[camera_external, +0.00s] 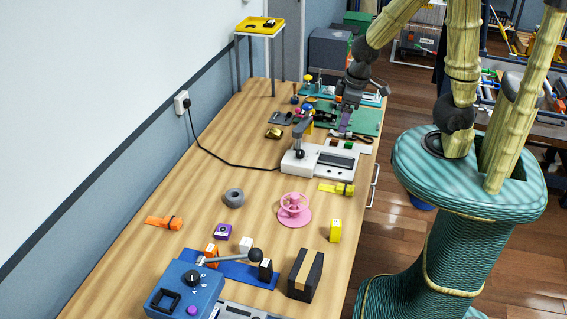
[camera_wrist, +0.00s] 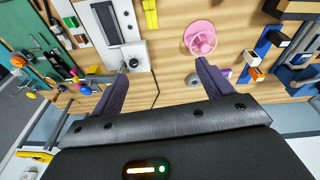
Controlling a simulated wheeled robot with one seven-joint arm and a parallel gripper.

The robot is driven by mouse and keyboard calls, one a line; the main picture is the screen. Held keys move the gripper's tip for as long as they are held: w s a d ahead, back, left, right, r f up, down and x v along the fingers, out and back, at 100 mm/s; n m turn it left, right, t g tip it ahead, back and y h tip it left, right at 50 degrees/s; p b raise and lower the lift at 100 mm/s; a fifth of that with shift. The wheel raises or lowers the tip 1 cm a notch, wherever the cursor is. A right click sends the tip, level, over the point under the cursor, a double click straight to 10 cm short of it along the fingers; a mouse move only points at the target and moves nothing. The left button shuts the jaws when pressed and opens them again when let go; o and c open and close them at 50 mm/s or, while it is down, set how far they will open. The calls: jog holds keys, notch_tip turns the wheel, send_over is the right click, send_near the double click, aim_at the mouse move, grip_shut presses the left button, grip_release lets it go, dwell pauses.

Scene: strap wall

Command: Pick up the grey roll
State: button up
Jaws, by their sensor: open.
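The grey roll (camera_external: 233,197) is a thick ring lying on the wooden table, left of the pink wheel, in the external view. My gripper (camera_external: 346,122) is over the far part of the table, above the green mat and well away from the roll. In the wrist view my gripper (camera_wrist: 160,72) shows two purple fingers spread wide with nothing between them.
A white device with a lever (camera_external: 318,160) stands between gripper and roll. A black cable (camera_external: 215,158) crosses the table.

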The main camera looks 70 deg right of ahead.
jog(key=w+a+f+n+g+h+b, duration=0.2)
jog(key=w+a+f+n+h+b, duration=0.15)
jog(key=w+f+n, duration=0.45)
jog(key=n+t+h+b, duration=0.5)
jog(key=n+t+b, duration=0.4)
jog(key=n, duration=1)
send_near(235, 195)
jog(key=shift+t, duration=0.7)
jog(key=v, duration=0.1)
jog(key=p+v, duration=0.1)
jog(key=v, duration=0.3)
jog(key=shift+s+f, duration=0.25)
jog(key=shift+s, duration=0.2)
jog(key=shift+d, duration=0.1)
jog(key=shift+w+d+f+p, duration=0.1)
jog(key=shift+w+d+p, duration=0.1)
jog(key=shift+p, duration=0.1)
jog(key=p+x, duration=0.2)
jog(key=x, duration=0.8)
jog(key=shift+w+d+f+p, duration=0.2)
jog(key=shift+w+f+p, duration=0.05)
jog(key=shift+w+p, duration=0.05)
jog(key=shift+w+d+f, duration=0.2)
jog(key=shift+w, duration=0.1)
